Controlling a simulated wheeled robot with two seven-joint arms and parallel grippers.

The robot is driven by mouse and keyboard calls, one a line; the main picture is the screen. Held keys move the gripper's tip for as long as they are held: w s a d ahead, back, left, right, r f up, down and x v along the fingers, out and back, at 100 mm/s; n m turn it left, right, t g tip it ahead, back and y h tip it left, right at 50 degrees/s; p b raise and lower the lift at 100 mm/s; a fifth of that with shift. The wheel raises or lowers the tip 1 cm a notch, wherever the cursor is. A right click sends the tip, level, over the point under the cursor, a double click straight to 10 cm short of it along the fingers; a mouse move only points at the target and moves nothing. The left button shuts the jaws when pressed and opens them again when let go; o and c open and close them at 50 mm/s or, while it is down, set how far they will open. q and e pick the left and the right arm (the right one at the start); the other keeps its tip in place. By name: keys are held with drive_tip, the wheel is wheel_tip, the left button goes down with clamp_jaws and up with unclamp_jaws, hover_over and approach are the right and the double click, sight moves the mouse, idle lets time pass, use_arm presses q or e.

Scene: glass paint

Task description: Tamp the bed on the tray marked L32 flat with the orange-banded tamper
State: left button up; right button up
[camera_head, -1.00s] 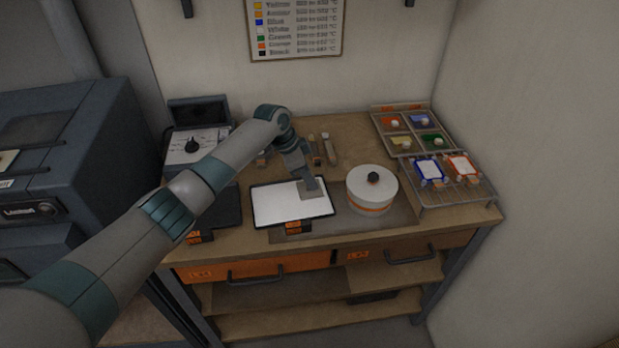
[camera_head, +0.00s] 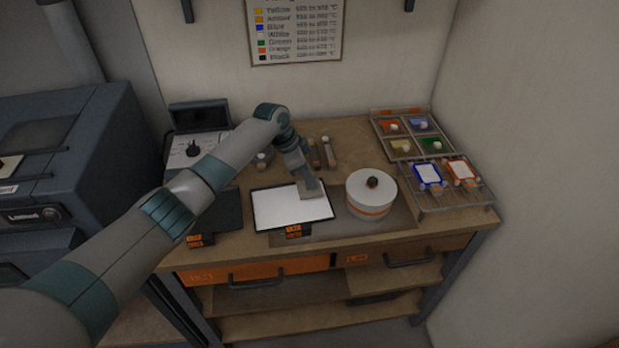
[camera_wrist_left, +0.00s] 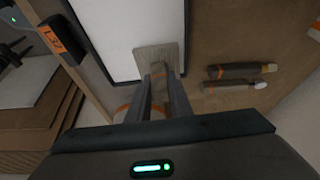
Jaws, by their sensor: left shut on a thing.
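The tray marked L32 (camera_head: 257,228) lies flat near the bench's front edge, with a smooth-looking white bed (camera_head: 285,207) inside a dark rim. Its orange label shows in the wrist view (camera_wrist_left: 50,38). My left gripper (camera_head: 310,181) is shut on the tamper (camera_head: 311,193), whose flat grey plate is over the bed's back right part. In the wrist view the tamper's plate (camera_wrist_left: 157,52) overlaps the tray's edge, and bits of orange show between my fingers (camera_wrist_left: 158,95). I cannot tell whether the plate touches the bed. My right gripper is not in view.
A white round pot with an orange band (camera_head: 371,195) stands close right of the tray. A dark tray (camera_head: 218,212) lies left of it. Two handled tools (camera_head: 329,153) lie behind. A wire rack (camera_head: 458,196) and a sectioned colour tray (camera_head: 409,133) are at right.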

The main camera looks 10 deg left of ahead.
use_arm(q)
drive_tip(key=shift+r, duration=0.15)
drive_tip(key=shift+r+p, duration=1.65)
drive_tip(key=shift+r, duration=0.25)
